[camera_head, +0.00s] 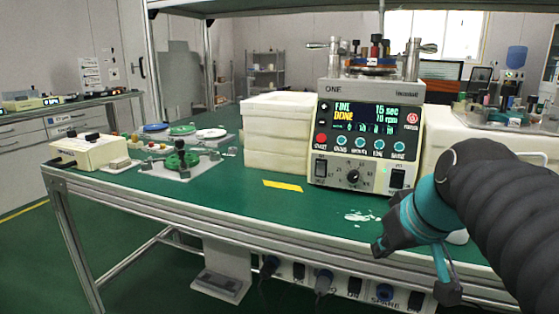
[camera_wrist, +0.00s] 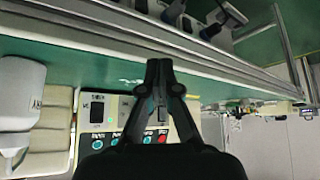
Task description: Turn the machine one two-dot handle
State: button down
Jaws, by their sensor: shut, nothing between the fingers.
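Machine one (camera_head: 366,135) stands on the green bench with "ONE" on its upper edge and a lit screen reading "FINI", "DONE", "15 sec" and "70 rpm". A metal handle (camera_head: 316,45) sticks out at its top left and another handle (camera_head: 427,47) at its top right. Their dot marks are too small to read. My gripper (camera_head: 381,248) is low in front of the machine, near the bench's front edge, well below both handles. The wrist view is upside down; there my gripper (camera_wrist: 158,66) is shut and empty, with the machine's panel (camera_wrist: 98,108) behind it. No handle is identifiable there.
White stacked trays (camera_head: 277,135) stand left of the machine, with a yellow strip (camera_head: 283,186) in front. A control box (camera_head: 90,151) and small discs sit farther left. A tray of bottles (camera_head: 510,112) stands right. An overhead shelf crosses above.

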jog(key=c, duration=1.6)
grip_release()
jog(key=s+f, duration=0.3)
jog(key=f, duration=0.1)
jog(key=s+a+f+m+h, duration=0.1)
jog(key=s+f, duration=0.2)
jog(key=f, duration=0.1)
jog(key=s+f+m+g, duration=0.1)
jog(key=s+f, duration=0.2)
jog(key=f, duration=0.1)
jog(key=shift+s+a+f, duration=0.15)
jog(key=shift+s+a, duration=0.05)
jog(key=shift+s, duration=0.15)
jog(key=shift+c, duration=0.2)
jog(key=o, duration=0.5)
jog(key=shift+s+f+m, duration=0.1)
jog(key=shift+f+m, duration=0.1)
jog(key=shift+m, duration=0.1)
jog(key=w+r+m+t+y, duration=0.1)
jog(key=w+r+t, duration=0.1)
jog(key=w+r, duration=0.7)
jog(key=t+y+p, duration=0.1)
jog(key=t, duration=0.9)
send_near(436, 48)
jog(key=w, duration=0.4)
jog(key=w+a, duration=0.1)
jog(key=w, duration=0.7)
jog(key=shift+a, duration=0.35)
grip_shut()
